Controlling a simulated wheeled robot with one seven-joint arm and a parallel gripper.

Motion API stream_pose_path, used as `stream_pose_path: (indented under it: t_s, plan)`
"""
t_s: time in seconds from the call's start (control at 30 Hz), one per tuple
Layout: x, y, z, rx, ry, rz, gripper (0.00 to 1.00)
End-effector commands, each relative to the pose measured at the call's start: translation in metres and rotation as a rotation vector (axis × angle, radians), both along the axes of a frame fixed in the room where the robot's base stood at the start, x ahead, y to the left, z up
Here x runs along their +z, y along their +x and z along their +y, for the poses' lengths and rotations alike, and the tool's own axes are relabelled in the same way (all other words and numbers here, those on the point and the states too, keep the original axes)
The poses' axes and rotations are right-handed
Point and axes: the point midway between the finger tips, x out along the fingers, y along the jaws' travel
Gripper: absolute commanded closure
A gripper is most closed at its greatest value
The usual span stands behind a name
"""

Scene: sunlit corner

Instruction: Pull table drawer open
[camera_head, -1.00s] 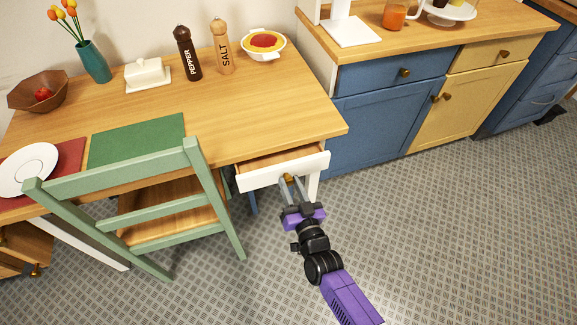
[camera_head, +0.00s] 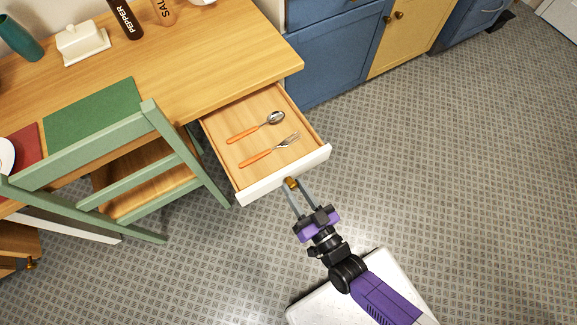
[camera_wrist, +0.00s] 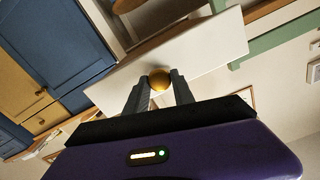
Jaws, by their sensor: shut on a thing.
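The table drawer (camera_head: 262,133) stands well out from under the wooden table (camera_head: 205,60). Its white front (camera_head: 285,174) faces my arm, and a spoon (camera_head: 257,127) and a fork (camera_head: 270,149) with orange handles lie inside. My gripper (camera_head: 291,187) is shut on the round brass drawer knob (camera_head: 290,183) at the middle of the front. In the wrist view the knob (camera_wrist: 159,80) sits between the two fingertips of my gripper (camera_wrist: 158,88), against the white drawer front (camera_wrist: 205,48).
A green chair (camera_head: 150,165) stands left of the drawer, close to its side. Blue and yellow cabinets (camera_head: 335,50) stand behind on the right. The tiled floor (camera_head: 450,170) to the right is clear.

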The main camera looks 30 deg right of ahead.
Motion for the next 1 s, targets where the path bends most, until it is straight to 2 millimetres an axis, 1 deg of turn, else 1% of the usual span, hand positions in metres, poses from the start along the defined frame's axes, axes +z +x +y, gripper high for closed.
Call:
stream_pose_path:
  t_s: [0.17, 0.5, 0.53, 0.63, 0.9, 1.0]
  plan:
    - [0.0005, -0.0077, -0.0007, -0.001, 0.0, -0.002, 1.0]
    - [0.0004, -0.0082, -0.0006, -0.001, -0.001, -0.002, 1.0]
    - [0.0004, -0.0082, -0.0006, -0.001, -0.001, -0.002, 0.68]
    - [0.0003, -0.0081, -0.0005, -0.001, -0.001, -0.002, 0.49]
    - [0.0, -0.0081, -0.0002, 0.0, -0.001, -0.001, 0.48]
    - [-0.0006, -0.0113, -0.0002, 0.0, -0.001, 0.0, 0.48]
